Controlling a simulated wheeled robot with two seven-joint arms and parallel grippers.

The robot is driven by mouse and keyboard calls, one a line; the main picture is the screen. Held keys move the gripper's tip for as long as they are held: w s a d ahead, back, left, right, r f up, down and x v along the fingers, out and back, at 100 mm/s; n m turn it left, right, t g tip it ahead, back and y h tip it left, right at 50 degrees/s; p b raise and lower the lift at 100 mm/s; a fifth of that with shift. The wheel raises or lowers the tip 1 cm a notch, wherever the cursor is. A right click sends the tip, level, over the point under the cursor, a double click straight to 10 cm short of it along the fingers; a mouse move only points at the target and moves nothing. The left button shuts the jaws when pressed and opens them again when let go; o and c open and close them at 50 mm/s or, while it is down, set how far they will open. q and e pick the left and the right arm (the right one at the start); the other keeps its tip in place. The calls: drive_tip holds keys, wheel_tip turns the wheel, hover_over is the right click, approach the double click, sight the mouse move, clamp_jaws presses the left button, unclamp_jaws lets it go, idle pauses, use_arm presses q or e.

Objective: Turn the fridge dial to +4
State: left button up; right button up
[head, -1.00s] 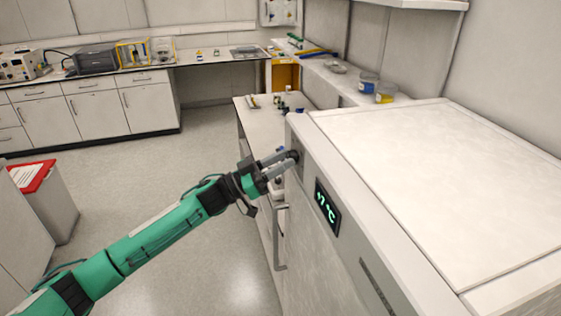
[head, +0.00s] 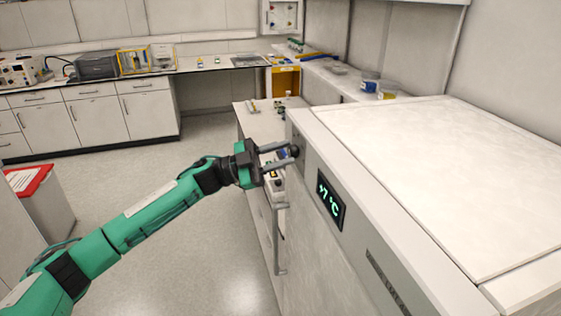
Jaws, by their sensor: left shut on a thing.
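The white fridge (head: 330,260) stands at the right, its front facing left. Its display (head: 330,199) reads +7 °C in green. The dark round dial (head: 294,151) sits on the front panel near the far corner, beyond the display. My left gripper (head: 286,154) reaches in from the left and is shut on the dial, one finger on each side of it. The fingers partly hide the dial, and I cannot make out any marks on it. My right gripper is not in view.
A counter (head: 250,118) with small items lies beyond the fridge. A bin with a red-edged lid (head: 28,180) stands at the far left. The floor between is clear.

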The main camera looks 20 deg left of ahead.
use_arm(q)
drive_tip(key=shift+m+g+b, duration=0.45)
drive_tip(key=shift+m+g, duration=0.15)
drive_tip(key=shift+m, duration=0.8)
drive_tip(key=shift+r, duration=0.1)
drive_tip(key=o, duration=1)
drive_tip(key=shift+c, duration=0.2)
drive_tip(key=shift+a, duration=0.2)
